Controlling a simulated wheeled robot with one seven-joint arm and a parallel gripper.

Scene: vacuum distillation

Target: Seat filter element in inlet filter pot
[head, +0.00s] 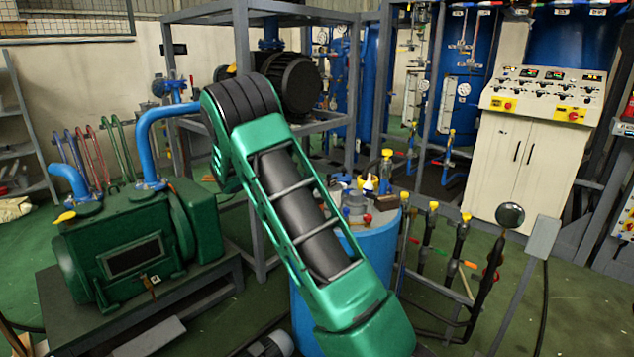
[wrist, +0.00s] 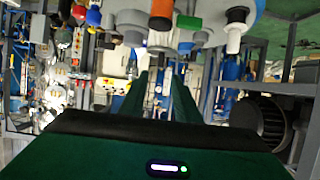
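My gripper (wrist: 159,78) shows in the wrist view as two green fingers with a gap between them; nothing is held in the gap. In the head view my green arm hides it. The scene in the wrist view is upside down. Several small items hang from the top edge there, among them an orange-and-black piece (wrist: 161,14) and a white cylinder with a dark cap (wrist: 235,32). They stand apart from the fingers. I cannot tell which thing is the filter element or the inlet filter pot.
A blue drum (head: 376,250) with small items on top stands behind my arm. A green pump (head: 135,250) with blue pipes (head: 150,135) sits at left. A valve rack (head: 432,270) and a round mirror-like disc (head: 510,215) stand right. A white control cabinet (head: 515,165) is behind.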

